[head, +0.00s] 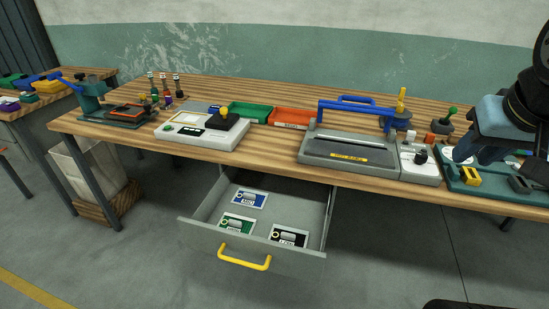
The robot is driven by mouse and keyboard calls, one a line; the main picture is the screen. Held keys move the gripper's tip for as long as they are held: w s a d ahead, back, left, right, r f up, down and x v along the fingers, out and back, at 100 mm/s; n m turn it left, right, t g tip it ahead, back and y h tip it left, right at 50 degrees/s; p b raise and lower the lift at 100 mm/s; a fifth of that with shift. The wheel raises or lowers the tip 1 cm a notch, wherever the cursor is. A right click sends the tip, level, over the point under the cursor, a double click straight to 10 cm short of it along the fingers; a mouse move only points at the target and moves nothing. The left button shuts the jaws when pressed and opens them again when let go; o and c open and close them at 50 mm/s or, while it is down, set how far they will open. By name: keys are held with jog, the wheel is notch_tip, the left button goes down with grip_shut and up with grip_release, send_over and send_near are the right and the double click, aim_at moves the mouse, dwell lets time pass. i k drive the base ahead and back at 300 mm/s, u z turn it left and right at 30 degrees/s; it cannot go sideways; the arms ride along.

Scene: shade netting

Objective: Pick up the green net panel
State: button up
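A flat card with a green part (238,223) lies at the front left inside the open drawer. It has a pale label and looks like the green panel, but it is too small to make out any netting. A blue-marked card (249,198) lies behind it, and a black-marked card (289,237) lies to its right. My arm's dark end with my gripper (468,153) is over the right end of the bench, well away from the drawer. Its fingers are too dark to tell apart, and I see nothing held.
The grey drawer (195,228) with a yellow handle (244,258) juts out below the wooden bench (276,149). On top stand a scale-like device (200,133), a green tray (250,112), an orange tray (292,118) and a grey sealer-like machine (345,152).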

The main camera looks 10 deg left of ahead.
aim_at(229, 221)
jog(key=z, duration=1.5)
jog(key=i, duration=0.1)
jog(key=u, duration=2.95)
jog(key=k, duration=0.8)
jog(key=u, duration=0.25)
jog(key=i, duration=0.75)
jog(key=z, duration=0.15)
